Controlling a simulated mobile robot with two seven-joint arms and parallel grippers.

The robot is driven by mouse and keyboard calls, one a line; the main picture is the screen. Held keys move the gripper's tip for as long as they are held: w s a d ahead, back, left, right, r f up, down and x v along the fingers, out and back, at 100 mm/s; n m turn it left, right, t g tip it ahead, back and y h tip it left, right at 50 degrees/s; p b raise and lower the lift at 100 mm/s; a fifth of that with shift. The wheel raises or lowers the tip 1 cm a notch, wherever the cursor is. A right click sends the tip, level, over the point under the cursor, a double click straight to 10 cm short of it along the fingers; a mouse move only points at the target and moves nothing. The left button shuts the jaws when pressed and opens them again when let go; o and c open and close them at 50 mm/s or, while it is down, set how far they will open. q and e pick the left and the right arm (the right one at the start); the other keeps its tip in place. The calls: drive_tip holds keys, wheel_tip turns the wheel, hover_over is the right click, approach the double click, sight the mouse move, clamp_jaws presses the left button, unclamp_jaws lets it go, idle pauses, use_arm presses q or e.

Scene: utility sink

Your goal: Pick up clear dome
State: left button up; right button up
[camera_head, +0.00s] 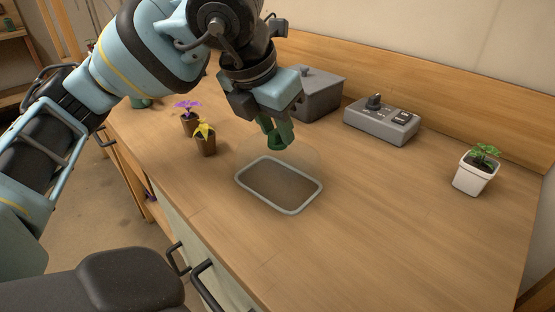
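The clear dome (280,178) is a faint see-through cover with a grey rounded-rectangle rim, resting on the wooden bench top near its front edge. Its see-through walls are hard to make out. My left gripper (275,146) comes down from above, with its green fingertips at the far upper part of the dome. The fingers are close together and partly overlap in this view. I cannot tell whether they touch the dome or hold anything. My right gripper is not in view.
A purple-flowered pot (189,123) and a yellow-flowered pot (205,142) stand left of the dome. A grey box (320,94) and a control box (381,122) stand at the back. A white potted plant (474,175) is at right. The bench's front right is clear.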

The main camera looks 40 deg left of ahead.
use_arm(q)
clamp_jaws()
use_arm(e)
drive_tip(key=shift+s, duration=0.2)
